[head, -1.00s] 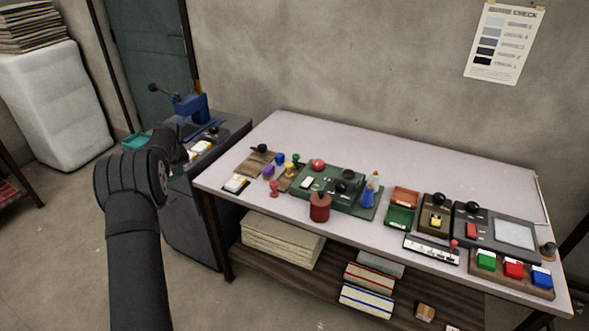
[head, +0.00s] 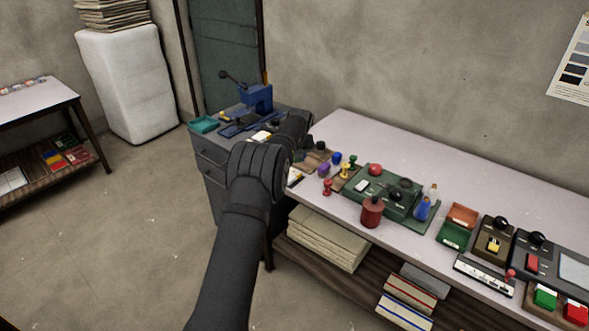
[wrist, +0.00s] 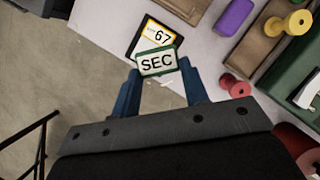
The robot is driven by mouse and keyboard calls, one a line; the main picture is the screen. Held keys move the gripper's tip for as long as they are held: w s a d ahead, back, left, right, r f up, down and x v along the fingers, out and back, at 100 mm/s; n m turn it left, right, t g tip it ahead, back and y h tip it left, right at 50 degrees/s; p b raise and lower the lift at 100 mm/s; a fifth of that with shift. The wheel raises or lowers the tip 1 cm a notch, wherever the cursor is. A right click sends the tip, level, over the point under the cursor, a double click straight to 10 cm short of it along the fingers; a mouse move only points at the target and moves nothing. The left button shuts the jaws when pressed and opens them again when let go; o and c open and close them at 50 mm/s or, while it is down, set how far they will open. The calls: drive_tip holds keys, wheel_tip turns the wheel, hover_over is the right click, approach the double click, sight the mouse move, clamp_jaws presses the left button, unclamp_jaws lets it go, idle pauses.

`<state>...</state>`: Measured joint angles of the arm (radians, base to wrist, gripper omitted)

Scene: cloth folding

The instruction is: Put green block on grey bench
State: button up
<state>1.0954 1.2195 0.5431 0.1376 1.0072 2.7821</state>
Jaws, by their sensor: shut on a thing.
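My gripper (wrist: 160,72) has its blue fingers shut on a small green-edged block (wrist: 157,62) with a white face marked "SEC". The block is above the near left end of the pale table, in front of a dark-framed "67" card. In the head view my arm hides the fingers and the held block. Another green block (head: 545,296) sits in a tray at the table's right, beside a red one. The grey bench (head: 209,160) is a cabinet left of the table, with a blue press on top; my arm covers part of it.
The bench top holds the blue press (head: 257,97), a teal tray (head: 204,124) and small items. On the table near my gripper are a purple piece (wrist: 235,17), a yellow spool (wrist: 297,22) and a red stamp (wrist: 236,86). The table's back strip (head: 420,155) is clear.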

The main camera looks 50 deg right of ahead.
drive_tip(key=w+f, duration=0.2)
drive_tip(key=w, duration=0.1)
drive_tip(key=w+f, duration=0.2)
drive_tip(key=w, duration=0.1)
drive_tip(key=w+f, duration=0.2)
drive_tip(key=w, duration=0.2)
drive_tip(key=shift+a, duration=0.4)
drive_tip(key=shift+f, duration=2)
drive_tip(key=shift+f, duration=0.15)
drive_tip(key=o, duration=0.7)
drive_tip(key=shift+s+a+r, duration=0.15)
drive_tip(key=shift+s+r, duration=0.05)
drive_tip(key=shift+r, duration=0.5)
drive_tip(key=v, duration=1.1)
drive_tip(key=shift+f, duration=0.1)
drive_tip(key=shift+x, duration=6.1)
